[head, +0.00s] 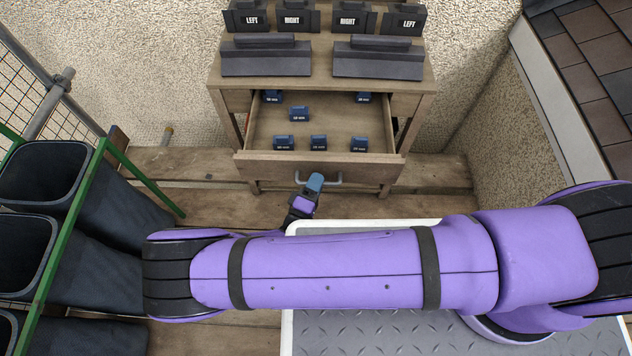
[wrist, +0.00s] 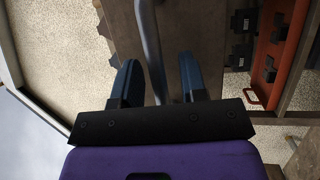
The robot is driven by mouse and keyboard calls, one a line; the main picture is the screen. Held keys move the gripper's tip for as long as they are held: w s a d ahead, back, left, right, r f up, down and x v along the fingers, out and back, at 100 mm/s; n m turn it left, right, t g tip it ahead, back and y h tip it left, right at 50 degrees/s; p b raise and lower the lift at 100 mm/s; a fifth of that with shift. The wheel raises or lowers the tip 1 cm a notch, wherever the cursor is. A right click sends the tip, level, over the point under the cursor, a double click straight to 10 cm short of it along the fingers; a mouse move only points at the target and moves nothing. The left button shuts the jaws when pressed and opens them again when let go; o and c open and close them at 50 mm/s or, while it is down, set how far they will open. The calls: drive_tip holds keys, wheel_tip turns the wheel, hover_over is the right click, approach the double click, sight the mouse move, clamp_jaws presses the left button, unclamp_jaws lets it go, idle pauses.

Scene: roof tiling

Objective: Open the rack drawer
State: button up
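The wooden rack drawer (head: 318,165) is pulled well out of the rack (head: 221,97), and its inside shows. Several small dark blue labelled blocks (head: 299,114) lie in it. The grey bar handle (head: 337,180) is on the drawer front. My gripper (head: 315,182) is at the handle's left part, in front of the drawer. In the wrist view, the handle (wrist: 150,40) runs between the two blue fingers of my gripper (wrist: 160,78). The fingers are apart, with a visible gap beside the bar, nearer the left finger.
Dark labelled pieces (head: 292,20) and two long dark pieces (head: 266,57) sit on the rack top. Deep dark bins (head: 45,170) stand at left behind a green rail (head: 62,225). A tiled roof slope (head: 590,60) is at right. An orange tray (wrist: 282,50) shows in the wrist view.

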drive_tip(key=v, duration=1)
drive_tip(key=shift+s+a, duration=0.2)
drive_tip(key=shift+s, duration=0.2)
drive_tip(key=shift+r, duration=0.1)
